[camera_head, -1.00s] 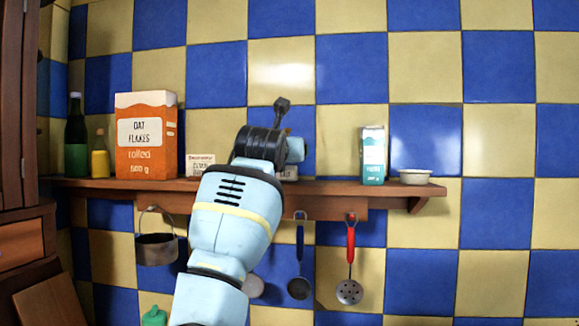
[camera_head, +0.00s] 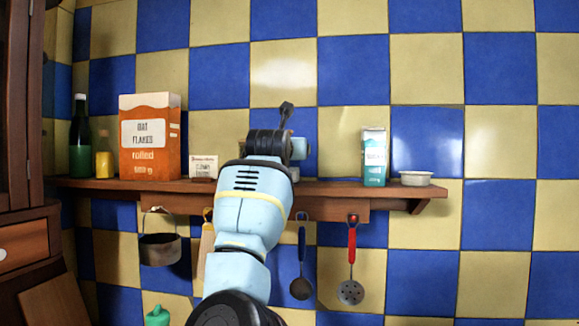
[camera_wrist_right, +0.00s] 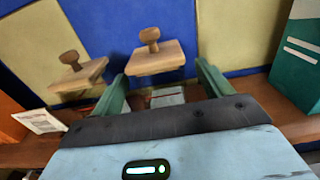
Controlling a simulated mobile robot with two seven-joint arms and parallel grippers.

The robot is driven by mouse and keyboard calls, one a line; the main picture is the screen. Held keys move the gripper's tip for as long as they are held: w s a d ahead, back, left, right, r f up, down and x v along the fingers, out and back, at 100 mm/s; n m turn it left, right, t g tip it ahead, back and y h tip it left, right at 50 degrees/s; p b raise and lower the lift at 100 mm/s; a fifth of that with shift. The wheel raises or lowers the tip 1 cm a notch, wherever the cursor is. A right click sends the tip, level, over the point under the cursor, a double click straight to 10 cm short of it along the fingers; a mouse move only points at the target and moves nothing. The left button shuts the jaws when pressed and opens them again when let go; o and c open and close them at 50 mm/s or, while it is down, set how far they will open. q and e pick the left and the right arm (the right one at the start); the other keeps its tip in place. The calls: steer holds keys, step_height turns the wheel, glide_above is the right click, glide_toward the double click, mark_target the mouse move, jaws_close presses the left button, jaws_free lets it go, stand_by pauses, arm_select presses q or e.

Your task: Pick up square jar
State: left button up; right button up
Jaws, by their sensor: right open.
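In the right wrist view, a square wooden lid with a round knob, apparently the square jar's (camera_wrist_right: 153,60), shows between and beyond my right gripper's fingers (camera_wrist_right: 161,69). A pale, red-edged patch shows below it; most of the body is hidden. A second similar wooden lid (camera_wrist_right: 76,76) is to its left, outside the fingers. My right gripper is open, its green fingers on either side of the nearer lid, with no visible contact. In the head view my right arm covers the jar area on the shelf. My left gripper is not in view.
A pot (camera_head: 159,248) and utensils hang below. The tiled wall is close behind.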

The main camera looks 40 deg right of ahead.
steer(key=shift+x, duration=1.35)
jaws_close()
